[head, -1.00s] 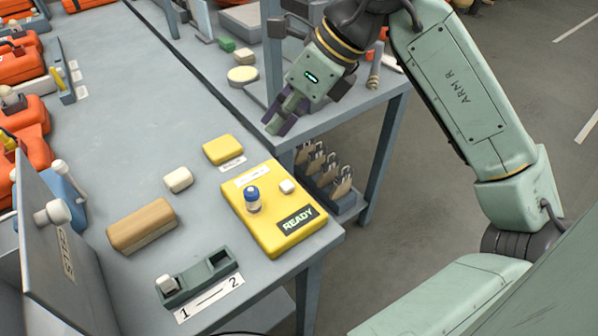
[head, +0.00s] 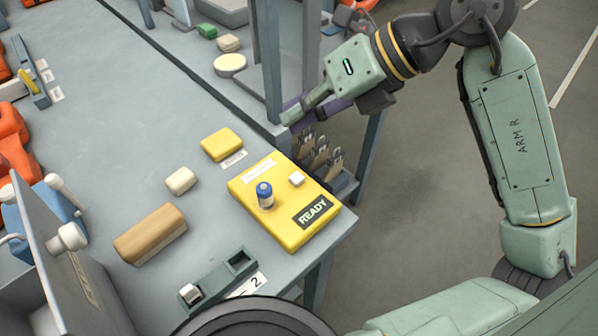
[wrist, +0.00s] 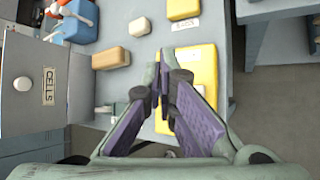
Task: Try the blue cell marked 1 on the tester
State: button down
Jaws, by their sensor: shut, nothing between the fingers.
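The blue-topped cell (head: 265,195) stands upright on the yellow tester (head: 290,230), left of a pale button (head: 297,179). No number on the cell can be read. The tester's dark display (head: 313,211) reads READY. A dark green two-slot holder (head: 217,280) lies in front of it; a pale-topped piece (head: 190,293) is in its left slot and the right slot is empty. My gripper (head: 290,116) is shut and empty, beyond the tester near the bench edge. In the wrist view the shut fingers (wrist: 160,80) hide part of the tester (wrist: 205,65); I cannot make out the cell there.
A tan block (head: 150,234), a white block (head: 181,180) and a yellow block (head: 221,145) lie left of the tester. A grey panel (head: 50,260) labelled CELLS in the wrist view stands at left. A shelf post (head: 268,60) rises near my gripper.

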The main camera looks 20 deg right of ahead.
jog(key=shift+f, duration=0.15)
jog(key=b, duration=0.5)
send_over(299, 174)
notch_tip(299, 174, down, 8)
jog(key=shift+f, duration=0.1)
jog(key=shift+w+f, duration=0.1)
jog(key=shift+f, duration=0.1)
jog(key=shift+f+b, duration=0.1)
jog(key=shift+b, duration=0.2)
dwell(1.0)
jog(key=shift+f+b, duration=0.35)
jog(key=shift+b, duration=0.25)
jog(key=shift+f+b, duration=0.45)
jog(key=shift+b, duration=0.3)
dwell(0.6)
jog(key=shift+r, duration=0.15)
jog(key=shift+r+p, duration=0.35)
jog(key=shift+r, duration=0.45)
